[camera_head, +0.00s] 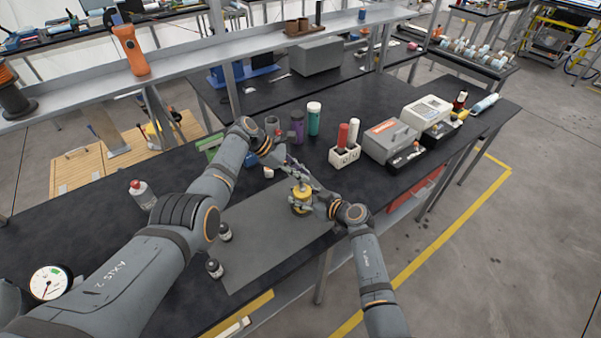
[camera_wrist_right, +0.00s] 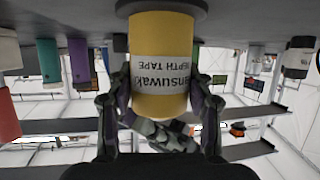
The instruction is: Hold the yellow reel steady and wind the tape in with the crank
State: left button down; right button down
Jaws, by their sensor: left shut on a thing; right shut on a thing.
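The yellow reel (camera_head: 300,202) stands on the grey mat (camera_head: 262,238) at the middle of the bench. My right gripper (camera_head: 312,203) is shut around its side from the right. In the right wrist view, which is upside down, the yellow reel (camera_wrist_right: 160,103) with its white "DEPTH TAPE" label sits between the two fingers of my right gripper (camera_wrist_right: 160,100). My left gripper (camera_head: 301,177) reaches over from the upper left and is shut at the reel's top, on the crank. The crank itself is mostly hidden by the fingers. The tape cannot be made out.
Two small dark jars (camera_head: 219,250) stand on the mat's left side. Behind the reel are a purple bottle (camera_head: 297,127), a green bottle (camera_head: 314,118) and a white holder (camera_head: 344,156) with red and white cylinders. A grey-and-red box (camera_head: 390,140) is to the right.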

pick_arm(q)
jog(key=c, duration=1.6)
grip_release()
jog(key=shift+a, duration=0.1)
jog(key=v, duration=1.2)
jog(key=shift+o, duration=1.4)
jog(key=shift+f, duration=0.35)
jog(key=s+a+f+n+t+h, duration=0.1)
jog(key=s+f+n+t+h, duration=0.2)
jog(key=s+n+t, duration=0.35)
jog(key=shift+m, duration=0.25)
jog(key=x, duration=0.8)
jog(key=w+x, duration=0.1)
jog(key=x, duration=0.3)
jog(key=shift+a+f, duration=0.1)
jog(key=shift+a, duration=0.05)
